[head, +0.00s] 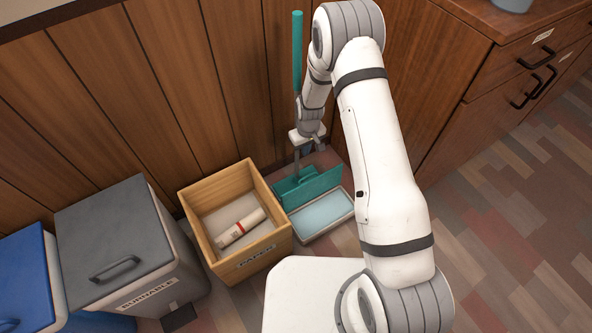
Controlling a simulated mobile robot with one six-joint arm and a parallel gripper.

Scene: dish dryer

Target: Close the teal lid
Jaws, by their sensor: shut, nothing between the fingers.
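A teal panel (314,188), which looks like the teal lid, stands raised at the back edge of a shallow grey tray (349,219). The tray's light blue inside is open to view. A long teal handle (297,48) rises behind, and a grey pole below it runs down to the teal panel. My gripper (309,150) is shut and empty above the teal panel, pointing down, close to the pole. I cannot tell whether it touches the pole. My wrist hides part of the pole.
A wooden box (256,263) holding a rolled white item (240,228) stands left of the tray. A grey-lidded bin (110,235) and a blue bin (25,270) are further left. Wooden wall panels are behind; a drawer cabinet (520,75) is right. The floor at right is clear.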

